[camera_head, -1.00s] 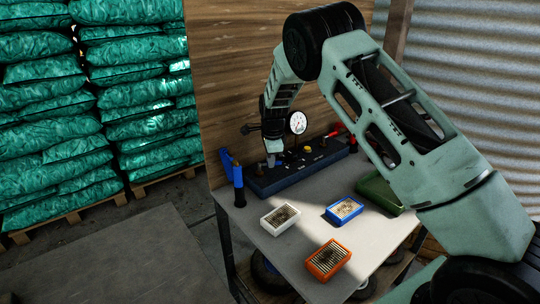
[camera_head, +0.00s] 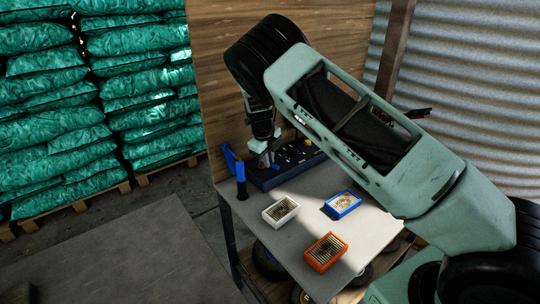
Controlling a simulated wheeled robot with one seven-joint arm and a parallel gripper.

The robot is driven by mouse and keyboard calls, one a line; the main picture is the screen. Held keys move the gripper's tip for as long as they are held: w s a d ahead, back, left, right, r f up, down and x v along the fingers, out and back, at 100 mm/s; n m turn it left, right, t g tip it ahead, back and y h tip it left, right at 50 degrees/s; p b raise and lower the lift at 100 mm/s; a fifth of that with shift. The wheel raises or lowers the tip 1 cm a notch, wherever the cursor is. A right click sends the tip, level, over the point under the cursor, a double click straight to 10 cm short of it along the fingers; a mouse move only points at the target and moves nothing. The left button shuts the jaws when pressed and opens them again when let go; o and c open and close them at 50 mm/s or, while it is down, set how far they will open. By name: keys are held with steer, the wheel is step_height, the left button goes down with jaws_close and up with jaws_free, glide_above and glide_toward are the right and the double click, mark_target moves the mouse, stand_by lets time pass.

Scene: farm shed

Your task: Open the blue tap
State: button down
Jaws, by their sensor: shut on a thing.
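A dark blue manifold block (camera_head: 268,179) lies along the back of the grey table, against the wooden board. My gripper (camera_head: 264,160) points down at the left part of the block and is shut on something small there. The blue tap cannot be made out apart from my fingers, which cover that spot; by its place, the held thing is the tap. How far the tap is turned cannot be told. My forearm hides the right end of the block.
A blue-handled upright tool (camera_head: 239,172) stands at the table's left edge, close to my gripper. A white box (camera_head: 281,210), a blue box (camera_head: 343,203) and an orange box (camera_head: 325,252) lie on the grey table (camera_head: 257,228). Green sacks (camera_head: 60,130) are stacked at left.

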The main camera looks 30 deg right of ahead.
steer(key=shift+a+m, duration=0.3)
steer(key=shift+m, duration=0.5)
steer(key=c, duration=1.4)
jaws_free()
steer(key=shift+c, duration=0.2)
steer(key=s+a+r+b, duration=0.1)
steer(key=a+r+b, duration=0.1)
steer(key=r, duration=1.5)
steer(key=shift+a, duration=0.65)
